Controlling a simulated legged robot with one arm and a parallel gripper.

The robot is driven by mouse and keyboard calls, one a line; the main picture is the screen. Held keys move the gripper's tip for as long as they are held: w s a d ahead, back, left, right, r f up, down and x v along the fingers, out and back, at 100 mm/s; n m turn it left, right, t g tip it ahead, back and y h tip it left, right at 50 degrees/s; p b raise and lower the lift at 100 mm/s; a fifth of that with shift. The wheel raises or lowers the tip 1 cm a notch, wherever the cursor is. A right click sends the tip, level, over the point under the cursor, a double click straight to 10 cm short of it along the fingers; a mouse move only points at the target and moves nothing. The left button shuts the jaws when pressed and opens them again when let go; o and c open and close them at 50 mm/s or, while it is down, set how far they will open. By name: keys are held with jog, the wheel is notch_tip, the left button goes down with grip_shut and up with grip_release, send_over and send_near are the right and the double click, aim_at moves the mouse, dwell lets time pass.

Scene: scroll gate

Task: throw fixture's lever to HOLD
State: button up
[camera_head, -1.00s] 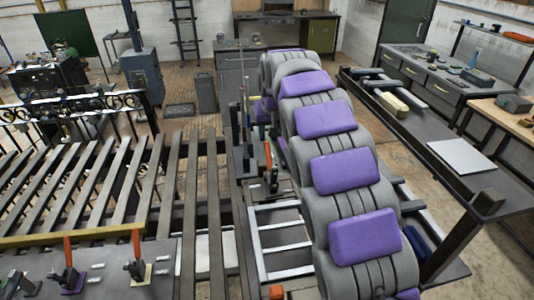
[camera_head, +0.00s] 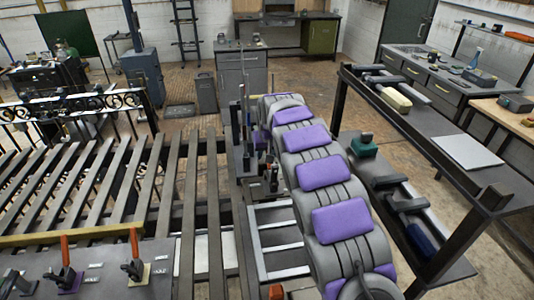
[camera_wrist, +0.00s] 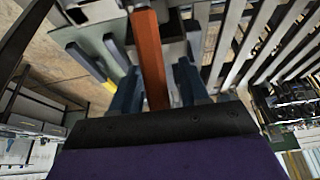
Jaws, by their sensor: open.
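In the wrist view an orange lever handle (camera_wrist: 149,58) stands between the two blue-grey fingers of my gripper (camera_wrist: 154,78). The fingers are apart, one on each side of the handle; whether either touches it I cannot tell. A pale plate (camera_wrist: 100,42) shows behind the handle. In the head view my arm with purple pads reaches away toward a dark fixture bench at centre, and hides much of it. My gripper is not clearly visible there. Two other orange levers, one left (camera_head: 65,250) and one right (camera_head: 134,243), stand on a grey panel (camera_head: 105,285) at lower left. Their labels are unreadable.
Slatted dark metal gate bars (camera_head: 125,185) fill the left. A black rack (camera_head: 458,250) with tools and a white board (camera_head: 466,152) stands close on the right of my arm.

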jog(key=shift+c, duration=0.3)
grip_shut()
dwell(0.3)
